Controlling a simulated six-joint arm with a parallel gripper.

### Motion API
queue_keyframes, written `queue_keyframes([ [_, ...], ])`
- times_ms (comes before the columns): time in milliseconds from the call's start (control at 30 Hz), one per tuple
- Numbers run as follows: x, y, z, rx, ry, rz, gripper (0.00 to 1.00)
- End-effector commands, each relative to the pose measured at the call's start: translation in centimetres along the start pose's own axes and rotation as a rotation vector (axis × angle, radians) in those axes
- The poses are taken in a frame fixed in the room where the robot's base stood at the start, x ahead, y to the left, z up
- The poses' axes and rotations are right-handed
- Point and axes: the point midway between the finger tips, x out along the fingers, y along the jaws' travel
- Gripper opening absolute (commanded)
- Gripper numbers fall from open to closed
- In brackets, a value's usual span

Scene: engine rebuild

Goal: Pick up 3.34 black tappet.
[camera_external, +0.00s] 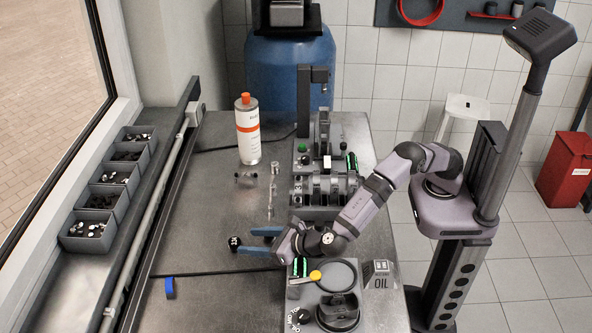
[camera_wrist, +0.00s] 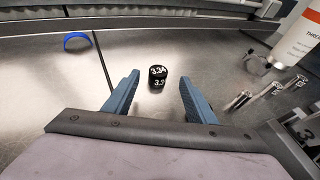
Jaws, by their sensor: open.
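The black tappet (camera_wrist: 157,77) is a small dark cylinder with white "3.34" markings. It stands on the metal workbench in the wrist view, beyond and between my two blue fingertips. In the external view the tappet (camera_external: 234,242) is a small dark piece with white marking, just left of my gripper. My gripper (camera_external: 253,240) is open and empty, with its blue fingers pointing left toward the tappet. It also shows at the bottom of the wrist view (camera_wrist: 158,90). No contact between fingers and tappet is visible.
A white bottle (camera_external: 248,133) with an orange cap and small metal parts (camera_external: 271,190) stand farther back. Grey bins (camera_external: 88,246) line the window ledge. A blue ring (camera_external: 169,288) and a dark cable (camera_external: 215,273) lie nearby. The engine block (camera_external: 322,209) stands right of the clear bench area.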

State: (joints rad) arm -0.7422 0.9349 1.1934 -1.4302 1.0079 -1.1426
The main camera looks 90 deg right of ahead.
Motion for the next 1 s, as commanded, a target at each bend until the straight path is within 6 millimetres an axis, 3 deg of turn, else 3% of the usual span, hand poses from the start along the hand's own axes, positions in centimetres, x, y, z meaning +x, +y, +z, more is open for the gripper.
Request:
queue_keyframes([
  [267,0.8,0.1,0.1,0.000,0.000,0.001,0.51],
  [700,5.2,0.2,-0.1,0.000,0.000,0.001,0.51],
  [1000,5.5,0.3,-0.1,0.000,0.000,0.002,0.51],
])
